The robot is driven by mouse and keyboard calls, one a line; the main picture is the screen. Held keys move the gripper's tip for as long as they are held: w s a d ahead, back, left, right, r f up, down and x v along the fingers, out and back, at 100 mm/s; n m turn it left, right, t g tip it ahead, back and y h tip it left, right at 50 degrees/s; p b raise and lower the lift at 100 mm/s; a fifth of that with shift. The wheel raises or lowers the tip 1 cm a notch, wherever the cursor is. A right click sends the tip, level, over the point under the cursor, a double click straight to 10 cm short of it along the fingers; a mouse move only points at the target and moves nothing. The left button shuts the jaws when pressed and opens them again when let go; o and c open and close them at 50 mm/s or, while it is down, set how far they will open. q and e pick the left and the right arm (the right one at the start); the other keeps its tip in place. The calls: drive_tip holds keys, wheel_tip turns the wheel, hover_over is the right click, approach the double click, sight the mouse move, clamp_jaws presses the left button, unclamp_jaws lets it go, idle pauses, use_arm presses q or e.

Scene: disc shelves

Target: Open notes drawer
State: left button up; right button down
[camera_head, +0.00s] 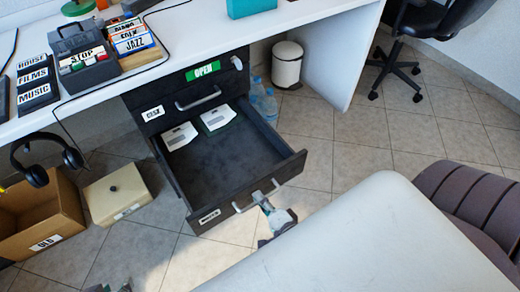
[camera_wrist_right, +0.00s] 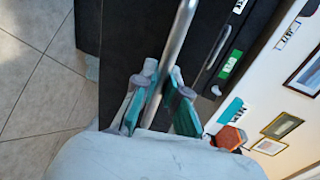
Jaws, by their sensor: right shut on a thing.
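The dark notes drawer (camera_head: 229,193), lower in the desk's drawer unit, is pulled well out. Its small front label is hard to read. Two white labelled items (camera_head: 179,136) lie inside near the back; the rest of its floor is bare. My right gripper (camera_head: 268,198) is at the drawer's front, shut on its metal handle (camera_head: 246,203). In the right wrist view, the gripper's fingers (camera_wrist_right: 161,78) close around the handle bar (camera_wrist_right: 181,35). My left gripper (camera_head: 118,287) shows only slightly at the bottom edge, low and apart from the drawer; its jaws are unclear.
A closed upper drawer (camera_head: 178,113) with its own handle sits above the open one. A cardboard box (camera_head: 40,215) and a beige case (camera_head: 117,193) stand on the floor to the left. A white bin (camera_head: 287,65) is behind.

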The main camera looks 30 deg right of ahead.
drive_tip(key=c, duration=1.2)
unclamp_jaws()
drive_tip(key=v, duration=1.2)
